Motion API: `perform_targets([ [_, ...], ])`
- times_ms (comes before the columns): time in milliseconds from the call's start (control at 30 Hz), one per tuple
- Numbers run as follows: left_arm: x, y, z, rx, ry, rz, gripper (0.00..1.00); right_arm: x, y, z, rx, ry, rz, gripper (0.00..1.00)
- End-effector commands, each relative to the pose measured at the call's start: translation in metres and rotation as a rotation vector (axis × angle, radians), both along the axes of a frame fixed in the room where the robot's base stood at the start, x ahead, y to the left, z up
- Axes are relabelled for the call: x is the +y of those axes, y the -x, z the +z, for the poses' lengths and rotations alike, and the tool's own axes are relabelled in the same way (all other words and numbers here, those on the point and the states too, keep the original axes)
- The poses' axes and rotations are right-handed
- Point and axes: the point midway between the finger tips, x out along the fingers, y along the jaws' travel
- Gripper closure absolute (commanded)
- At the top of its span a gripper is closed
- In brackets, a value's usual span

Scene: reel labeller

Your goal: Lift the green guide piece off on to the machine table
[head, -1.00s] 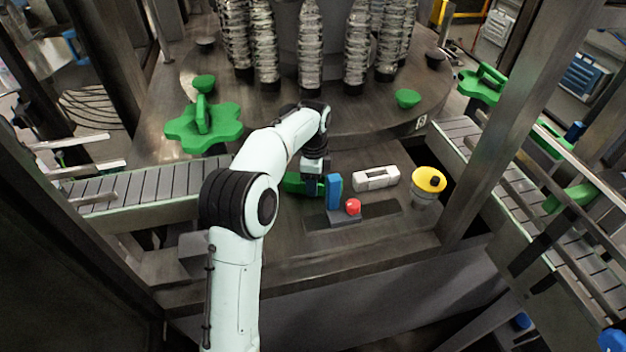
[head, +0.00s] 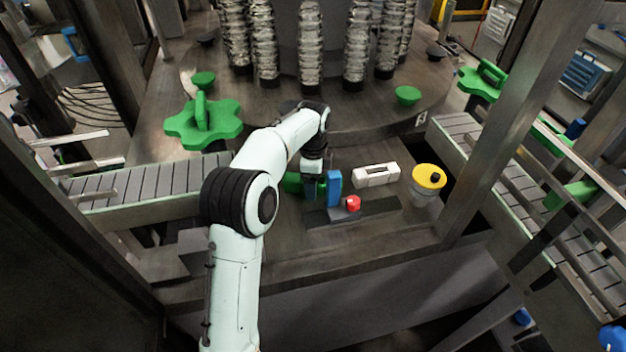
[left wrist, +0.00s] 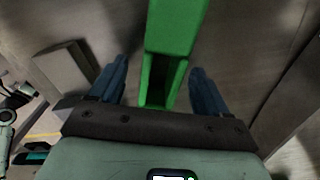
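The green guide piece (head: 292,183) is low on the machine table, mostly hidden behind my left gripper in the head view. In the left wrist view the green piece (left wrist: 172,35) runs between the two blue fingers. My left gripper (head: 311,192) points down at it. In the left wrist view the gripper (left wrist: 157,82) is open, its fingers on either side of the green piece. A gap shows on the left side; the right finger looks closer, and I cannot tell whether it touches. The machine table (head: 285,240) is dark metal. My right gripper is not in view.
Beyond are a white block (head: 376,174) and a yellow-topped pot (head: 428,178). A green star wheel (head: 203,125) is at the back left. Conveyors flank the table, whose front strip is clear.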

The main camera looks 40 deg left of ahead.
Motion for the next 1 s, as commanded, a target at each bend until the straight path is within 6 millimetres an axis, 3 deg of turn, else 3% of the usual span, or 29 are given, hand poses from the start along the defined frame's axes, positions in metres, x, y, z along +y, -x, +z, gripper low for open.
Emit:
perform_targets([
  [233,0.000,-0.001,0.012,-0.001,0.000,0.000,0.23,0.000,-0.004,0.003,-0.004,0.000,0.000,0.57],
  [467,0.000,-0.002,0.062,-0.008,-0.001,0.000,0.23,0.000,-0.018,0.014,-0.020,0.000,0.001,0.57],
  [700,0.000,0.000,0.110,-0.003,-0.001,0.001,0.23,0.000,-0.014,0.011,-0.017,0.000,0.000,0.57],
  [1000,0.000,0.001,0.133,0.000,0.000,-0.001,0.23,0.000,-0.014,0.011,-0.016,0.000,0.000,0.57],
])
